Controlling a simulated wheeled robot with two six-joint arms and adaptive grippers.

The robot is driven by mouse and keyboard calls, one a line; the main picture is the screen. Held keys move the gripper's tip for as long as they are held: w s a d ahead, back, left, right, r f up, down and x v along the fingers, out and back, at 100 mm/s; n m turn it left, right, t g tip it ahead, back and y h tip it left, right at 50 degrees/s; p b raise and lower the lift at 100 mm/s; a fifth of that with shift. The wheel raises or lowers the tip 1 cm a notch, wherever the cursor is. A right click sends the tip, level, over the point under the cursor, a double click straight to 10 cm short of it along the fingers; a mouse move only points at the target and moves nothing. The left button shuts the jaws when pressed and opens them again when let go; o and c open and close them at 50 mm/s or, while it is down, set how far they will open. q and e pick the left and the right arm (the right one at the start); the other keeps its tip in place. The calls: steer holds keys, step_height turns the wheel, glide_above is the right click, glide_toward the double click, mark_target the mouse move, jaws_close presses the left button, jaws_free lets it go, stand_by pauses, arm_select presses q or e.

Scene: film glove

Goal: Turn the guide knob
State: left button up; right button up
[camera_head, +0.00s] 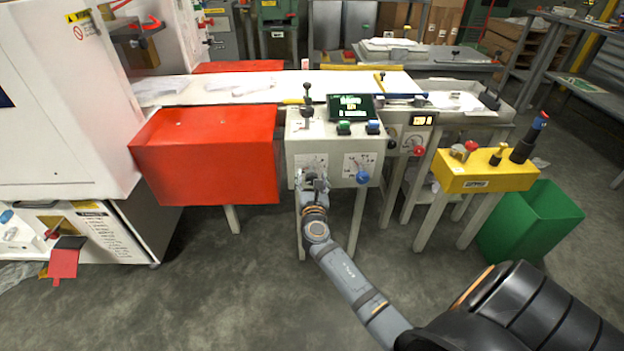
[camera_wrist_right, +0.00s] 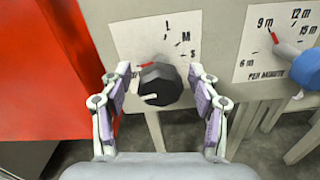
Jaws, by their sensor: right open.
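A dark faceted knob (camera_wrist_right: 160,84) with a red pointer sits on a white dial plate (camera_wrist_right: 140,40) marked with L, M and S in the right wrist view. The red pointer aims to the upper left. In the head view my right gripper (camera_head: 313,182) is at the front of the grey control box (camera_head: 330,142) and hides the knob. My left gripper is not in view.
A blue knob (camera_head: 362,177) with a metre-per-minute dial is to the right on the same box. A red box (camera_head: 205,155) stands close on the left. A yellow panel (camera_head: 485,172) and green bin (camera_head: 530,220) stand further right. The floor in front is clear.

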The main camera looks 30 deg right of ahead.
steer(key=c, duration=1.1)
steer(key=shift+c, duration=0.5)
